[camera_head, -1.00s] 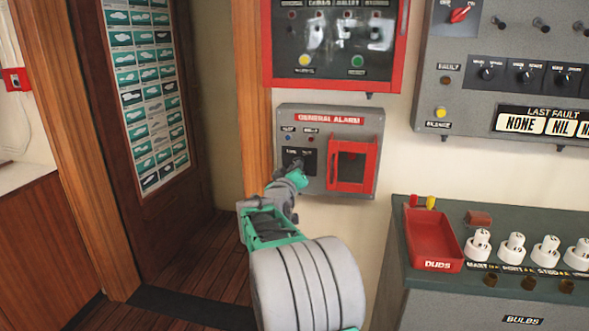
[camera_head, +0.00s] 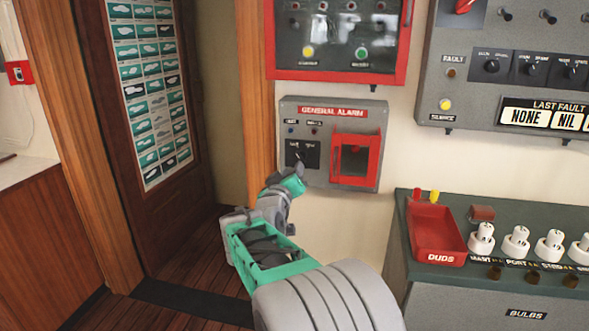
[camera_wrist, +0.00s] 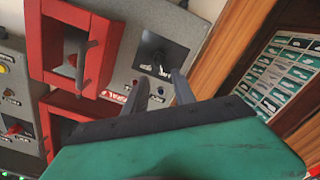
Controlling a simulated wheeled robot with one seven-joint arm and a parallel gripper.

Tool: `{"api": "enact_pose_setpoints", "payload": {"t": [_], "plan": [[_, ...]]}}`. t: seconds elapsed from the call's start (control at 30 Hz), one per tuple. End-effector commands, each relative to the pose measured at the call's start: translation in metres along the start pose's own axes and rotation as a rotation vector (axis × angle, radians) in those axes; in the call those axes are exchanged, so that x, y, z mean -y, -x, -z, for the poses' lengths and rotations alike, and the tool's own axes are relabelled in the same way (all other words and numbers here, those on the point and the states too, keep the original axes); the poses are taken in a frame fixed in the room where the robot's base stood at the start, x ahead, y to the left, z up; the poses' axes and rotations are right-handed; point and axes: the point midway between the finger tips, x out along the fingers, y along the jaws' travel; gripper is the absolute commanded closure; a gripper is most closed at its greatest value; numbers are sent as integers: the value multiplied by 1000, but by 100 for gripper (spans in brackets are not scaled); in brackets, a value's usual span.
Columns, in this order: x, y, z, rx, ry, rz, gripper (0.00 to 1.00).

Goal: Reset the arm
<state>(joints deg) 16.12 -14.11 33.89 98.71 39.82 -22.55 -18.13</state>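My gripper (camera_wrist: 161,82) shows two dark fingers apart with nothing between them in the wrist view. In the head view its green body (camera_head: 287,184) is in front of the lower left of the grey general alarm box (camera_head: 318,112). The box carries a black switch plate (camera_head: 303,153) and a red-framed cover (camera_head: 355,160) that looks closed. In the wrist view the switch plate (camera_wrist: 160,55) is just beyond the fingertips. I cannot tell the exact gap, but no grip on the switch shows.
A red-framed panel (camera_head: 340,74) hangs above the alarm box. A grey fault panel (camera_head: 470,90) is at upper right. A bench at lower right holds a red duds tray (camera_head: 436,232) and several white bulb holders (camera_head: 516,243). A wooden doorway post (camera_head: 85,150) stands left.

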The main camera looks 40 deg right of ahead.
Motion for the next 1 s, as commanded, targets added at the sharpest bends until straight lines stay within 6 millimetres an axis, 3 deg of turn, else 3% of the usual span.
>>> {"api": "enact_pose_setpoints", "payload": {"t": [0.37,0.47,0.57,0.63,0.73,0.8,0.9,1.0], "plan": [[1,2,2,6,-7,12,68],[14,22,11,71,-57,114,68],[49,76,18,221,-132,340,68],[74,132,16,347,-156,516,68],[97,218,7,520,-139,739,68],[101,278,-2,631,-97,867,68],[95,346,-18,758,-19,1001,68],[87,388,-32,838,46,1073,68]]}}
